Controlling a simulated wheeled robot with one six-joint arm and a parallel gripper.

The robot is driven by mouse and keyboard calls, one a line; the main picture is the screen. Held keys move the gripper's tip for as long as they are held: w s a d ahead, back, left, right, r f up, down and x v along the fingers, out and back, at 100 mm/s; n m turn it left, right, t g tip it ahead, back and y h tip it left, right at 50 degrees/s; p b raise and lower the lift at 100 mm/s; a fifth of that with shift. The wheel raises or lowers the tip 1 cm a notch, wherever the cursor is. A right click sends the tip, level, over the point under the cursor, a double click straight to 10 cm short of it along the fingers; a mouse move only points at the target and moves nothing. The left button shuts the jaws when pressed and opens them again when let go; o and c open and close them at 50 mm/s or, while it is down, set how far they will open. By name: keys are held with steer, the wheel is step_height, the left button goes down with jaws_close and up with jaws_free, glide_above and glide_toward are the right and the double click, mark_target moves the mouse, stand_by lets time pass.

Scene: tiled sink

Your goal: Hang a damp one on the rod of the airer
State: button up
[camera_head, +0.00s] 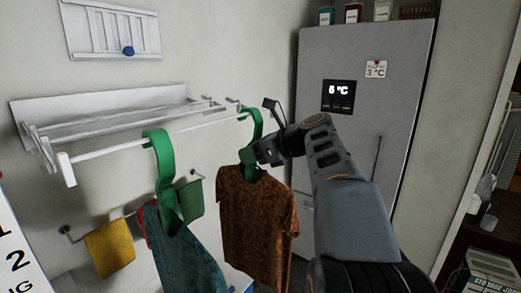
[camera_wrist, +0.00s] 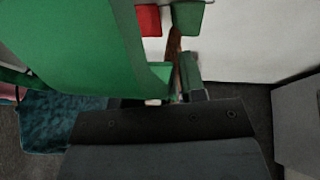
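The airer's front white rod (camera_head: 125,146) runs along the wall at the left. A teal garment (camera_head: 180,255) hangs on it by a green hanger (camera_head: 161,165). A mottled brown shirt (camera_head: 258,220) hangs on a second green hanger (camera_head: 258,122) at the rod's right end. My gripper (camera_head: 264,154) is at this hanger's stem, just above the shirt collar, and appears shut on it. The hook is at the rod end; whether it rests on the rod is unclear. In the wrist view, green hanger plastic (camera_wrist: 90,40) fills the upper left and the fingertips are partly hidden.
A grey fridge (camera_head: 350,90) with a display stands behind my arm at the right, with jars (camera_head: 353,12) on top. A yellow cloth (camera_head: 109,247) and a green cloth (camera_head: 190,201) hang on a lower rail. A white wall rack (camera_head: 110,35) is above the airer.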

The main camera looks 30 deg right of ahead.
steer(key=v, duration=1.3)
steer(key=shift+s+d, duration=0.2)
steer(key=shift+s, duration=0.05)
